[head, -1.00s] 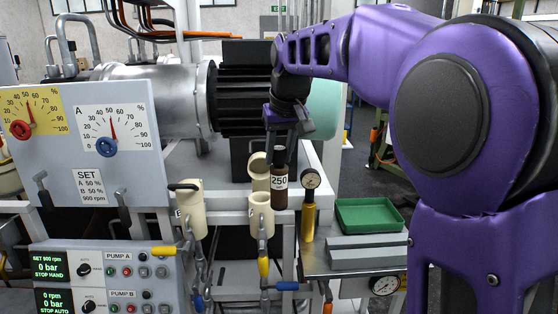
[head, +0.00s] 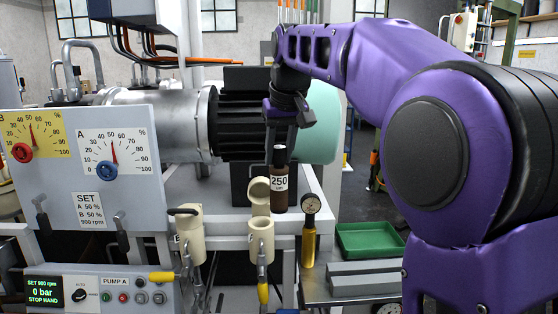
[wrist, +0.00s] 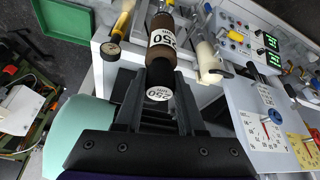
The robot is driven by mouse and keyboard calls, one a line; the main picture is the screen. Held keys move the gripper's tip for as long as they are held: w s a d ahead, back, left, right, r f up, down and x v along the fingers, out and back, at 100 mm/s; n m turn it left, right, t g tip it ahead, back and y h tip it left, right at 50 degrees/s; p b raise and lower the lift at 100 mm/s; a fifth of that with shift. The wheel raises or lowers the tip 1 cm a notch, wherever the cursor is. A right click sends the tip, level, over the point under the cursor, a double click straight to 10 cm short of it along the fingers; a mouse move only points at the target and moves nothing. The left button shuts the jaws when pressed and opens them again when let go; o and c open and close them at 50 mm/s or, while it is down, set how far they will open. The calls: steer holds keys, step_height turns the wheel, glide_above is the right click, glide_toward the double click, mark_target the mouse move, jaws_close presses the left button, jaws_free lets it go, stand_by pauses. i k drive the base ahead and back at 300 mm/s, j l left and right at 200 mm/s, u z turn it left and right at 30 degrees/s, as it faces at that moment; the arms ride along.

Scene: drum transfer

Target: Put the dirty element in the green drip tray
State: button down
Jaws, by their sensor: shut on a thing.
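The dirty element (head: 279,199) is a dark brown cylinder with a black cap and a white "250" label. It hangs upright from my gripper (head: 281,147), which is shut on its cap end. The wrist view also shows the element (wrist: 166,42) pointing away beyond the fingers of my gripper (wrist: 158,88). In the head view its lower end is just above and right of an open cream housing (head: 261,240). The green drip tray (head: 369,240) lies at the right, lower than the element, and looks empty; its corner also shows in the wrist view (wrist: 66,20).
A brass gauge (head: 310,235) stands between the housing and the tray. A second cream housing (head: 190,235) is at the left. A grey slotted block (head: 365,278) lies in front of the tray. The motor (head: 245,110) is behind my gripper.

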mark_target(368, 242)
steer(key=i+l, duration=0.25)
steer(key=l, duration=0.15)
steer(key=i+l, duration=0.2)
steer(key=l, duration=0.2)
steer(key=i+l, duration=0.25)
steer(key=l, duration=0.15)
